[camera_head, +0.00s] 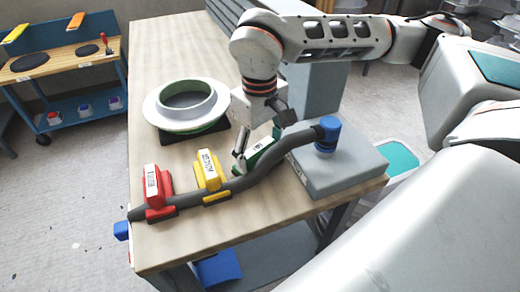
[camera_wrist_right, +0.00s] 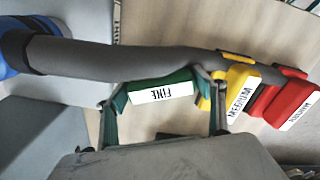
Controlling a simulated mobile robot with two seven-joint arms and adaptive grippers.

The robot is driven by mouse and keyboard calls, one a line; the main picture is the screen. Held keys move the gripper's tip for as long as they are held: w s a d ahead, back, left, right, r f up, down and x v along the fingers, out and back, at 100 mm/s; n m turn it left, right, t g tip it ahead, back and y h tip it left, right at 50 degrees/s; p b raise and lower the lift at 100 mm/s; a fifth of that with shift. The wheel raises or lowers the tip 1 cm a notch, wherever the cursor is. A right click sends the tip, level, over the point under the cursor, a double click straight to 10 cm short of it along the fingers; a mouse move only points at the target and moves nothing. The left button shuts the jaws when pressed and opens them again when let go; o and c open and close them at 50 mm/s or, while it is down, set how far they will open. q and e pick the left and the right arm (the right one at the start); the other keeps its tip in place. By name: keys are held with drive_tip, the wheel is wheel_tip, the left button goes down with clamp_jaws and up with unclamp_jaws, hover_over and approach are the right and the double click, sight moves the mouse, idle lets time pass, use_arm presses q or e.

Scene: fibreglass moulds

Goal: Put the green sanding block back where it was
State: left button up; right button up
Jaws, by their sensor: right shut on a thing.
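The green sanding block (camera_wrist_right: 161,84), with a white label reading FINE, is between the fingers of my right gripper (camera_wrist_right: 165,95) in the right wrist view. In the head view the green block (camera_head: 258,152) is partly hidden behind the right gripper (camera_head: 262,146) and the grey hose. My right gripper is shut on it, low over the table just behind the hose. A yellow block (camera_head: 208,168) labelled MEDIUM and a red block (camera_head: 154,186) stand in a row to its left along the hose. I cannot tell whether the green block touches the table. My left gripper is not in view.
The grey hose (camera_head: 185,198) runs across the wooden table (camera_head: 190,240) to a blue connector (camera_head: 326,134) on a grey box (camera_head: 345,172). A white ring-shaped mould (camera_head: 160,118) sits behind the blocks on a dark mat. A blue-framed bench (camera_head: 62,62) stands back left.

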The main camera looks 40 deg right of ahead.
sight(260, 149)
drive_tip(key=o, duration=1.1)
drive_tip(key=shift+f, duration=0.1)
drive_tip(key=shift+c, duration=0.2)
wheel_tip(260, 149, up, 12)
drive_tip(key=p, duration=0.1)
drive_tip(key=shift+r+p, duration=0.2)
drive_tip(key=shift+p, duration=0.15)
